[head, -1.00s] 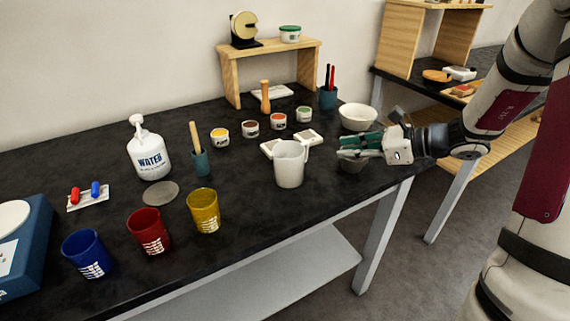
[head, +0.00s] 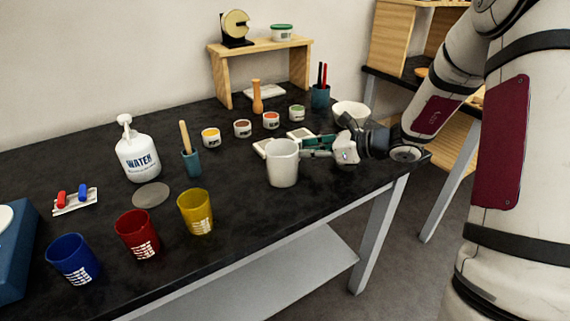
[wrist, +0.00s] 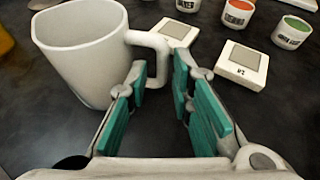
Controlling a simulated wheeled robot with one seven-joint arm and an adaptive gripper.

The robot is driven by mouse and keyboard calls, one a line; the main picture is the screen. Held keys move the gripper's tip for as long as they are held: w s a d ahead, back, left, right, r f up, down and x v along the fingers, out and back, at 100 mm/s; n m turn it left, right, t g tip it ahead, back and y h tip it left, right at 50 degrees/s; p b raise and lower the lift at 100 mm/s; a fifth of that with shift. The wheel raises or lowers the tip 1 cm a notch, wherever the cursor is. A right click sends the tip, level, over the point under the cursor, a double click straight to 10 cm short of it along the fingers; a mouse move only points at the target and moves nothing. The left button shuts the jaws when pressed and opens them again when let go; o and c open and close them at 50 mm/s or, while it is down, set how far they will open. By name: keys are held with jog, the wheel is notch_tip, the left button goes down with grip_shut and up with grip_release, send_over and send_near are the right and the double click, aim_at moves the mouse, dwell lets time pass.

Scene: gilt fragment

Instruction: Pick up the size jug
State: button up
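The size jug is a plain white jug (head: 283,164) standing upright on the black table. It fills the upper left of the wrist view (wrist: 80,60), with its handle (wrist: 160,45) pointing toward my gripper. My gripper (head: 316,147) is at the jug's right side, low over the table. In the wrist view my gripper (wrist: 160,88) has its teal-padded fingers apart, with the handle's outer part at or just beyond the gap between the fingertips. I cannot tell whether a finger touches it. In the head view the gripper hides the handle.
White square tiles (wrist: 241,63) and small labelled pots (head: 271,120) lie behind the jug. A white bowl (head: 351,110) stands behind my gripper. Yellow (head: 195,211), red (head: 138,234) and blue (head: 74,259) cups stand left. The table in front of the jug is clear.

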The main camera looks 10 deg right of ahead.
aim_at(287, 159)
jog(key=x, duration=0.3)
jog(key=shift+w+f, duration=0.1)
grip_shut()
jog(key=shift+r, duration=1.5)
jog(key=s+a+r, duration=0.1)
jog(key=s+a, duration=0.2)
jog(key=s, duration=0.4)
jog(key=s+a+r, duration=0.1)
jog(key=s+a, duration=0.3)
jog(key=s, duration=0.3)
jog(key=shift+a, duration=0.2)
jog(key=shift+s, duration=0.1)
dwell(0.6)
